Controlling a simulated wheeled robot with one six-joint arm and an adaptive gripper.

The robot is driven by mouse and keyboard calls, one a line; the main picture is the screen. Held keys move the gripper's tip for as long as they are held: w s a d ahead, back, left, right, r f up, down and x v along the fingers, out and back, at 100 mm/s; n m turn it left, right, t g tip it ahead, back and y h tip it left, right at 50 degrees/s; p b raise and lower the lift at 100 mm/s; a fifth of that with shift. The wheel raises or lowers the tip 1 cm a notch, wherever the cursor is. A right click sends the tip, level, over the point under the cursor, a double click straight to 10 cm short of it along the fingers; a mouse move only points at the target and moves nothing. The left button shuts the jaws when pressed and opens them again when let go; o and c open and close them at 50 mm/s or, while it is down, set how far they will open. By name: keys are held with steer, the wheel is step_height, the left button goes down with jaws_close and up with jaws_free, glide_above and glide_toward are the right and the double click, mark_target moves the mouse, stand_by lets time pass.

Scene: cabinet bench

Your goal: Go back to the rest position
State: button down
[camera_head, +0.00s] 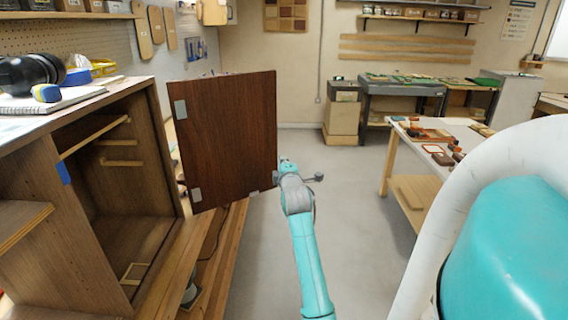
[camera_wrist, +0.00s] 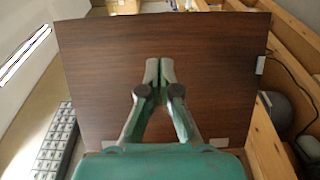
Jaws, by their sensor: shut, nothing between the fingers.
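My gripper (camera_wrist: 159,75) is shut and empty in the wrist view, with its fingertips together in front of the dark brown cabinet door (camera_wrist: 95,75). I cannot tell whether the tips touch the door. In the head view the door (camera_head: 228,135) stands wide open on the right side of the wooden cabinet (camera_head: 165,150). My arm reaches up to the door's lower right edge there, and the fingers are hidden behind the wrist or door.
The cabinet's inside is open to view, with a wooden strip (camera_head: 95,138) across it. A work table (camera_head: 395,150) with small parts stands at right. Grey floor (camera_head: 345,190) between them is clear.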

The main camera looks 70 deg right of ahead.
steer(key=shift+s+a, duration=0.2)
steer(key=shift+a, duration=0.1)
steer(key=w+a+f+m+t+y, duration=0.1)
steer(key=a+f+t+y, duration=0.1)
steer(key=a+f, duration=0.9)
steer(key=w+a+f+t+y, duration=0.25)
steer(key=a+f, duration=0.45)
steer(key=a, duration=0.9)
steer(key=s+a+f+m+t+y, duration=0.1)
steer(key=s+a+f+y, duration=0.15)
steer(key=s+a, duration=0.45)
steer(key=s+a+f+m+y, duration=0.15)
steer(key=a+f, duration=0.25)
steer(key=a, duration=0.7)
steer(key=s+a+r+m+y, duration=0.1)
steer(key=s+a+r+y, duration=0.1)
steer(key=s+a, duration=0.5)
steer(key=s+a+r+m+y, duration=0.1)
steer(key=s+a+r+y, duration=0.2)
steer(key=s, duration=1.2)
steer(key=a+y, duration=0.2)
steer(key=a, duration=0.3)
steer(key=shift+a, duration=0.15)
